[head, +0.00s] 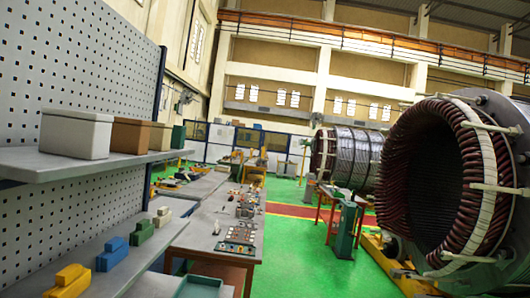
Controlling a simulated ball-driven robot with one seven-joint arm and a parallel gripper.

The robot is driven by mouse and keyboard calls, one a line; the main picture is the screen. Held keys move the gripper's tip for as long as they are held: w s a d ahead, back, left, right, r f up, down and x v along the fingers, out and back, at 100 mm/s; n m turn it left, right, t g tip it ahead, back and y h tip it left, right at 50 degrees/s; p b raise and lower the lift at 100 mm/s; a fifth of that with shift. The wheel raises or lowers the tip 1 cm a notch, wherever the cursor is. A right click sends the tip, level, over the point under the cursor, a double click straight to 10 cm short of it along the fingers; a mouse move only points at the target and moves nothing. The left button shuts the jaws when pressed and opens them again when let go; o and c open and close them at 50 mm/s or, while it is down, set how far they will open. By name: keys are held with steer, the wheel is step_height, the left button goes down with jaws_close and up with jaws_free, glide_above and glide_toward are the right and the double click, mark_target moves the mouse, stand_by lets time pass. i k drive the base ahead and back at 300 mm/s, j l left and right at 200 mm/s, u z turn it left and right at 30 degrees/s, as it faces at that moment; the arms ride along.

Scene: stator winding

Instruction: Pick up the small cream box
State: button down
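A small cream box (162,217) sits at the far end of the lower shelf (118,272) on the left. It is the last in a row after a green box (141,232), a blue box (112,254) and a yellow box (68,281). A larger pale grey-white box (75,133) stands on the upper shelf. My gripper does not show in this view, so its state and its distance from the cream box are hidden.
The upper shelf (40,167) also holds a brown box (131,135), and a perforated panel (70,60) rises behind. A long workbench (208,236) with small parts runs beyond. A large wound stator (450,180) stands right; green floor (300,255) lies between.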

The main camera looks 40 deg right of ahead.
mark_target(161, 134)
steer(key=z, duration=0.35)
steer(key=u, duration=0.45)
steer(key=i+l+u, duration=0.2)
steer(key=u, duration=0.15)
steer(key=i+l+u, duration=0.1)
steer(key=l+u, duration=0.25)
steer(key=i+l+u, duration=0.1)
steer(key=l+u, duration=0.25)
steer(key=i+l+u, duration=0.3)
steer(key=l, duration=1.1)
steer(key=l+u, duration=0.25)
steer(key=l, duration=1.1)
